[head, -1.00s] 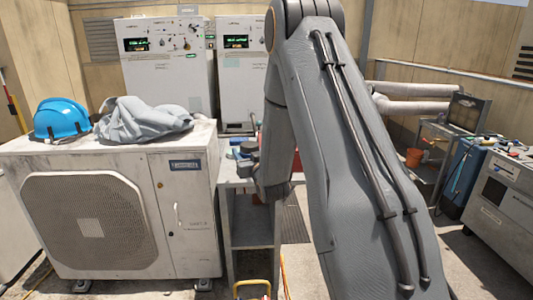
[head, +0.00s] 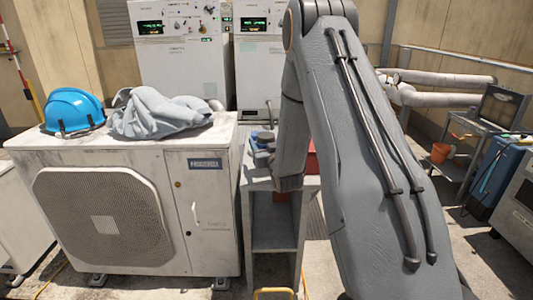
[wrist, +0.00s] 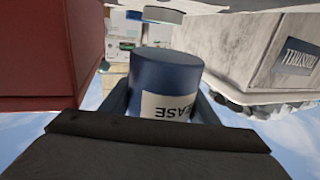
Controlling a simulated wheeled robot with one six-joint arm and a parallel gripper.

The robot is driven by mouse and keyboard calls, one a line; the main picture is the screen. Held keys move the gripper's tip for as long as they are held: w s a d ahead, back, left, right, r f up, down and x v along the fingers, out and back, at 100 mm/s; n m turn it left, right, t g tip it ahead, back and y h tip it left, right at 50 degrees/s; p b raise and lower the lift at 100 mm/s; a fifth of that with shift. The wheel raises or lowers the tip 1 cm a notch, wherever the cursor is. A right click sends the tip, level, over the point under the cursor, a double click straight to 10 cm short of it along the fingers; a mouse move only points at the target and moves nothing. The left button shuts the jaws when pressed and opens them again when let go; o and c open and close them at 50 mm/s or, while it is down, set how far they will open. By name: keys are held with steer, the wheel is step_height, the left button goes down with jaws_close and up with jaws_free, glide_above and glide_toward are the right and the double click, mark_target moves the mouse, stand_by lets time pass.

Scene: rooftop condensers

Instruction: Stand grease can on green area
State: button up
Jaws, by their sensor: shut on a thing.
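The grease can (wrist: 165,75) is a dark blue cylinder with a white label; the letters "EASE" read upside down in the wrist view. My gripper (wrist: 162,102) is shut on it, with the jaws on either side of the can. In the head view my arm hides most of the gripper; a small blue shape (head: 263,137) shows beside the wrist, but I cannot tell whether it is the can. I see no green area in either view.
A white condenser unit (head: 215,235) stands left of the arm, bearing a blue helmet (head: 73,108) and a grey cloth (head: 160,113). A grey stand (head: 272,235) is beside it, with a red object (head: 312,160) behind my arm. A cart (head: 480,140) stands at right.

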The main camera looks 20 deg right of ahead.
steer(key=shift+f+p, duration=0.55)
steer(key=shift+f, duration=2)
steer(key=shift+f, duration=0.1)
steer(key=o, duration=1.4)
steer(key=shift+f, duration=0.1)
